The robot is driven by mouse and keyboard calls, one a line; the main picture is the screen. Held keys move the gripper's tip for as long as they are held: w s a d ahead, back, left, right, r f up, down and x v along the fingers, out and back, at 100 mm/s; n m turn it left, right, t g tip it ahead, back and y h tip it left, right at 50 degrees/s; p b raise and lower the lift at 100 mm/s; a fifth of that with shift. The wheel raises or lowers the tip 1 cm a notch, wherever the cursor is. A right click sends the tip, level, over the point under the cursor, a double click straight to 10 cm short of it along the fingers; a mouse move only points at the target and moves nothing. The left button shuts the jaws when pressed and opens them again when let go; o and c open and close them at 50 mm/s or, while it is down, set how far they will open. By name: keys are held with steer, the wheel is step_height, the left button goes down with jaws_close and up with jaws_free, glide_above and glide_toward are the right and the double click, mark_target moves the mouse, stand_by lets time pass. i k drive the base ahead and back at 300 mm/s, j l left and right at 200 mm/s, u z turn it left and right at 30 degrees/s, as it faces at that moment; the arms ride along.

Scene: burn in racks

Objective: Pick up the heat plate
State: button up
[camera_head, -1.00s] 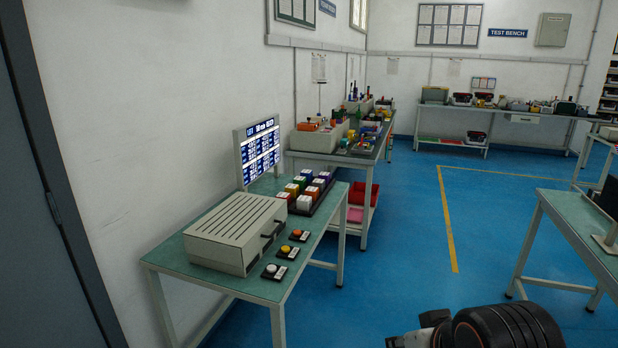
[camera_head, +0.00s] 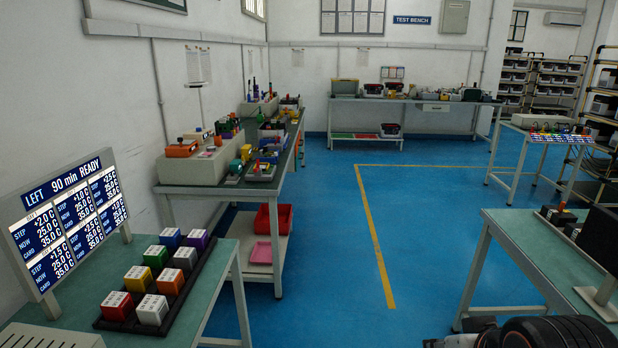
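I cannot pick out the heat plate with certainty in this view. On the near left bench (camera_head: 226,262) a black tray (camera_head: 186,306) holds two rows of coloured blocks, such as a red block (camera_head: 117,306), an orange block (camera_head: 171,281) and a purple block (camera_head: 197,240). A slotted beige box (camera_head: 48,338) is cut off at the bottom left edge. A dark rounded part of my arm shows at the bottom right. My gripper's fingers are not visible.
A display board (camera_head: 70,218) reading "LEFT 90 min READY" stands on the near bench. A second bench (camera_head: 215,192) behind it carries tools and boxes. Another bench (camera_head: 522,243) stands at right. The blue floor (camera_head: 330,280) between them is clear.

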mark_target(232, 178)
steer(key=i, duration=2.05)
steer(key=i+u, duration=0.3)
steer(key=i, duration=0.2)
steer(key=i+l+u, duration=0.1)
steer(key=i+u, duration=0.25)
steer(key=i+l+u, duration=0.3)
steer(key=i, duration=0.25)
steer(key=i+u, duration=0.45)
steer(key=i+l+u, duration=0.2)
steer(key=u, duration=0.2)
steer(key=i+l+u, duration=0.25)
steer(key=u, duration=0.2)
steer(key=i, duration=0.05)
